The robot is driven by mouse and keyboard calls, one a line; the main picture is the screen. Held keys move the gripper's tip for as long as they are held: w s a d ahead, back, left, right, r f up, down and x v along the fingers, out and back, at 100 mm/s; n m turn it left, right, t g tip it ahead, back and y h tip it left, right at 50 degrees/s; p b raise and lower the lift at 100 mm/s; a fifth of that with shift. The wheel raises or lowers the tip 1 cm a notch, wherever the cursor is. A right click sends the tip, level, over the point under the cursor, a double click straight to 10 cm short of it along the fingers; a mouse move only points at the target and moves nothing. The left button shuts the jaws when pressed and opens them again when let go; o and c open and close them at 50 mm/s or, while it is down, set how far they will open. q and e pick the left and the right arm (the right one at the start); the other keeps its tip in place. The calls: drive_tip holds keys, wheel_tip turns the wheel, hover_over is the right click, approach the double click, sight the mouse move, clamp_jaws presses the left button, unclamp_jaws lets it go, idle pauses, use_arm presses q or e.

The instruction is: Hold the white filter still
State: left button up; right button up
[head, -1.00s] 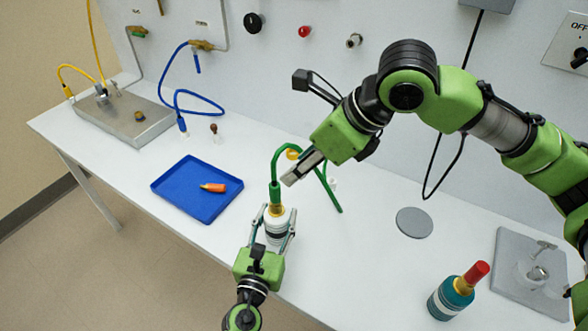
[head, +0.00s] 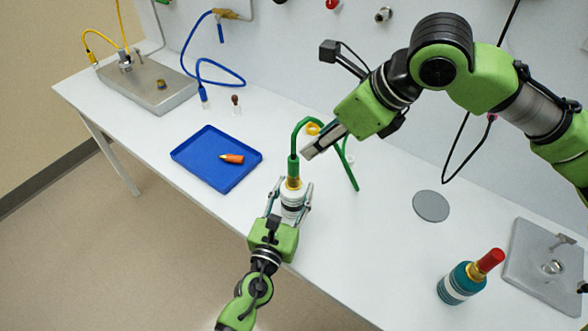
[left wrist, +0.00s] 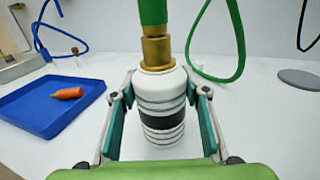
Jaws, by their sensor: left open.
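The white filter (head: 292,202) stands upright near the table's front edge. In the left wrist view, the filter (left wrist: 160,102) has a dark band and a brass fitting (left wrist: 156,50) on top. The green hose (head: 294,163) comes down onto that fitting. My left gripper (head: 290,195) is open around the filter, one finger on each side; the wrist view shows a gap between the fingers and the body. My right gripper (head: 312,151) is above and behind the filter, beside the hose; its jaw opening is not clear.
A blue tray (head: 190,152) with an orange-tipped piece (head: 231,158) lies to the left. A teal bottle with a red top (head: 462,283) stands at right, near a grey disc (head: 431,206) and a grey plate (head: 525,250). A metal box (head: 150,92) is at the far left.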

use_arm(q)
drive_tip(key=o, duration=1.4)
drive_tip(key=v, duration=1.2)
